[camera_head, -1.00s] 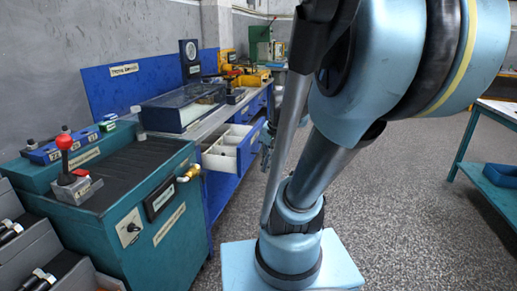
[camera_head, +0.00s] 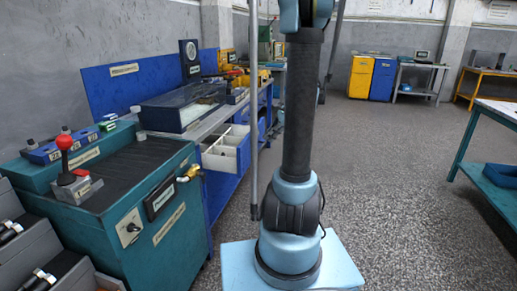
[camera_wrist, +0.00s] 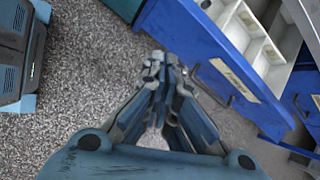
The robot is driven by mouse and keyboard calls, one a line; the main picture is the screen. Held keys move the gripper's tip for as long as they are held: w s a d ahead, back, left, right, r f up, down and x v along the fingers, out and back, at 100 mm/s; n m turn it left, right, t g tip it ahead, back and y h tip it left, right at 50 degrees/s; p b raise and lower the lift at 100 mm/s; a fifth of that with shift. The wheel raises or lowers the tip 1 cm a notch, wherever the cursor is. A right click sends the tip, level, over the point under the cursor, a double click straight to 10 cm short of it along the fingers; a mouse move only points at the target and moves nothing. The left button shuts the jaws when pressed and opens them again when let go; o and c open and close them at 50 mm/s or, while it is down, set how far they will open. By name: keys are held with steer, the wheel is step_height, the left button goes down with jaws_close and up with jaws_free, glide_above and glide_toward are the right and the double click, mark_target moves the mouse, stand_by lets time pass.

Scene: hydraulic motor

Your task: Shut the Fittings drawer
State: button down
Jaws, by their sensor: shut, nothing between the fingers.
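An open drawer (camera_head: 226,152) juts from the blue workbench in the head view, with a pale, divided interior and a blue front. In the wrist view, an open drawer (camera_wrist: 228,62) with a blue front, a cream label and a dark handle shows pale compartments. The label is too small to read surely. My gripper (camera_wrist: 165,64) is shut and empty. In the wrist view its fingertips appear just left of the drawer front, over the floor; I cannot tell whether they touch it. My gripper cannot be made out in the head view.
The blue workbench (camera_head: 222,185) runs along the left wall, with a glass-lidded case (camera_head: 182,112) on top. A teal cabinet (camera_head: 165,235) with a red-knobbed lever stands nearer, its brass fitting (camera_head: 190,173) sticking out. A teal table (camera_head: 490,180) stands right.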

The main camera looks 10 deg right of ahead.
steer(key=w+d+f+m+t+y, duration=0.1)
steer(key=w+d+f+m+y, duration=0.1)
steer(key=w+d+f+m, duration=0.35)
glide_toward(251, 151)
steer(key=f, duration=0.3)
steer(key=shift+d+f, duration=0.25)
steer(key=shift+d, duration=0.1)
steer(key=shift+w+a, duration=0.3)
steer(key=shift+a, duration=0.3)
steer(key=shift+w+a, duration=0.25)
steer(key=shift+a, duration=0.35)
steer(key=shift+w+a, duration=0.3)
steer(key=shift+a, duration=0.3)
steer(key=shift+d, duration=0.1)
